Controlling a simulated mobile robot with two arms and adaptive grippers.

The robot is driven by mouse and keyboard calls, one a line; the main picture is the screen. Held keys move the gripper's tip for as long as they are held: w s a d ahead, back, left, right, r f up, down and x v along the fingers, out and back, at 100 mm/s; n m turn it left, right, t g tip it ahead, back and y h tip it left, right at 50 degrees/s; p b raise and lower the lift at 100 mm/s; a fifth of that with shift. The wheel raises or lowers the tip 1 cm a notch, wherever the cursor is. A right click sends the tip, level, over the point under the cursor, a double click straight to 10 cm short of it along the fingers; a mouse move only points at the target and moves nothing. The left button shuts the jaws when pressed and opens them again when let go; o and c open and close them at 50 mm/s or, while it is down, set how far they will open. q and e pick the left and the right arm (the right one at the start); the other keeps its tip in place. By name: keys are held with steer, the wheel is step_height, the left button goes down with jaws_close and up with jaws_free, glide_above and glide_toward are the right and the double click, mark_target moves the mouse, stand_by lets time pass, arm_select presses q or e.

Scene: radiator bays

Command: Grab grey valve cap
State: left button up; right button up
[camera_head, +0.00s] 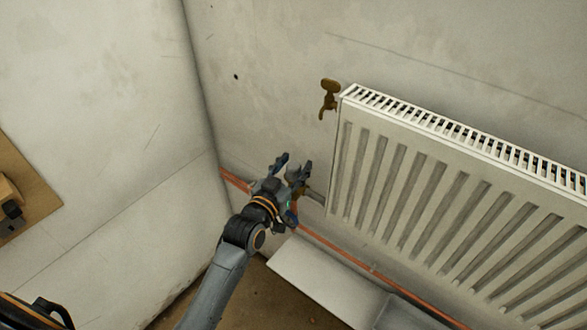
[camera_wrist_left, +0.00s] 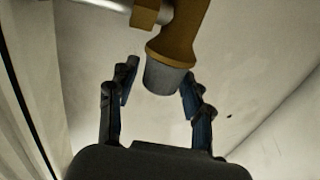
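The grey valve cap (camera_wrist_left: 164,77) shows in the left wrist view, on the end of a brass valve body (camera_wrist_left: 180,38). My left gripper (camera_wrist_left: 159,70) is open, with one finger on each side of the cap. A gap shows between the cap and each finger; its depth between the fingertips is hard to judge. In the head view my left gripper (camera_head: 294,162) is near the lower left corner of the radiator (camera_head: 385,185). The cap cannot be made out there. My right gripper is not in view.
A brass valve (camera_head: 328,97) sits at the radiator's upper left corner. A copper pipe (camera_head: 350,257) runs low along the wall, above a pale panel (camera_head: 320,280) on the floor. A wooden board with small objects (camera_head: 40,195) is at the far left.

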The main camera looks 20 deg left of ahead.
arm_select(q)
steer(key=c, duration=0.4)
steer(key=shift+o, duration=0.2)
steer(key=shift+r, duration=0.1)
